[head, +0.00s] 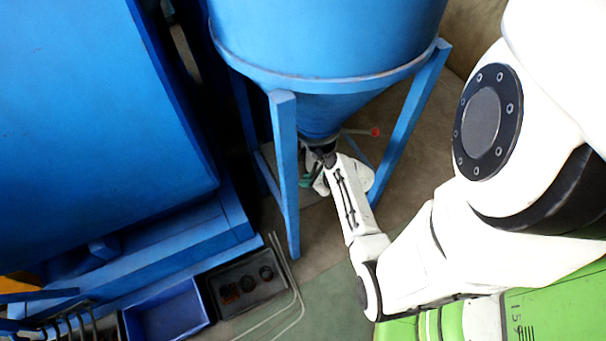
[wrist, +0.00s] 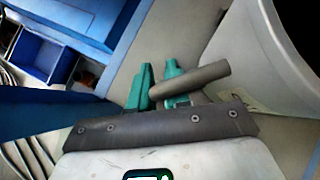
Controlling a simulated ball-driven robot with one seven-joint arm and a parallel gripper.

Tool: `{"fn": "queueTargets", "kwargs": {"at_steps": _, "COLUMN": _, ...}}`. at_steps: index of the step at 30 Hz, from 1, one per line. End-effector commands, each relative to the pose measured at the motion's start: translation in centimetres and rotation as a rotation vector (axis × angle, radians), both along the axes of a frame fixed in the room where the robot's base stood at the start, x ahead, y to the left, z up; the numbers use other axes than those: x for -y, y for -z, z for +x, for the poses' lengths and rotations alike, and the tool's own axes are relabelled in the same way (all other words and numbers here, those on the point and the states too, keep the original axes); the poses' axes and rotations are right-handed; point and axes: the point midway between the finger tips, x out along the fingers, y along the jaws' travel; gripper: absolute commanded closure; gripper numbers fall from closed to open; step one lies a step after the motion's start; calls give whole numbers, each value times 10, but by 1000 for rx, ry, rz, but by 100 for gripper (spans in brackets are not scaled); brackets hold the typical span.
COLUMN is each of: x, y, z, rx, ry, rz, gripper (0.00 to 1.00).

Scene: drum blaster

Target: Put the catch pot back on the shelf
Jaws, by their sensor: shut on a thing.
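The catch pot (wrist: 265,60) is a pale, whitish vessel with a dark inside, at the right of the wrist view and cut off by the frame edge. A grey bar-like handle (wrist: 208,75) shows beside it. My gripper (wrist: 160,85) has teal fingers and is shut on this handle. In the head view my gripper (head: 311,172) is low under the cone of the blue hopper (head: 330,60), between its legs. There the pot is mostly hidden by my arm and the hopper. I cannot make out a shelf for the pot in either view.
Blue hopper legs (head: 286,170) stand close on both sides of my forearm. A red-tipped lever (head: 374,132) sticks out beside the cone. A large blue machine (head: 90,110) fills the left. A blue bin (head: 165,318) and a dark tray (head: 228,305) lie at lower left.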

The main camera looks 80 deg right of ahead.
Motion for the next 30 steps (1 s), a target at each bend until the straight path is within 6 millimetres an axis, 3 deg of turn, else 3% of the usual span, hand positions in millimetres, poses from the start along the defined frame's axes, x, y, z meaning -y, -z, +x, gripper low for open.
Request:
{"fn": "queueTargets", "kwargs": {"at_steps": 9, "x": 34, "y": 0, "z": 26, "rx": -1, "ry": -1, "rz": -6, "gripper": 100}}
{"fn": "queueTargets", "kwargs": {"at_steps": 12, "x": 32, "y": 13, "z": 25, "rx": -1, "ry": 3, "rz": -3, "gripper": 100}}
{"fn": "queueTargets", "kwargs": {"at_steps": 23, "x": 31, "y": 15, "z": 26, "rx": 0, "ry": 1, "rz": -4, "gripper": 100}}
{"fn": "queueTargets", "kwargs": {"at_steps": 24, "x": 30, "y": 16, "z": 26, "rx": 0, "ry": 1, "rz": -1, "gripper": 81}}
{"fn": "queueTargets", "kwargs": {"at_steps": 30, "x": 30, "y": 16, "z": 25, "rx": 0, "ry": 1, "rz": -1, "gripper": 62}}
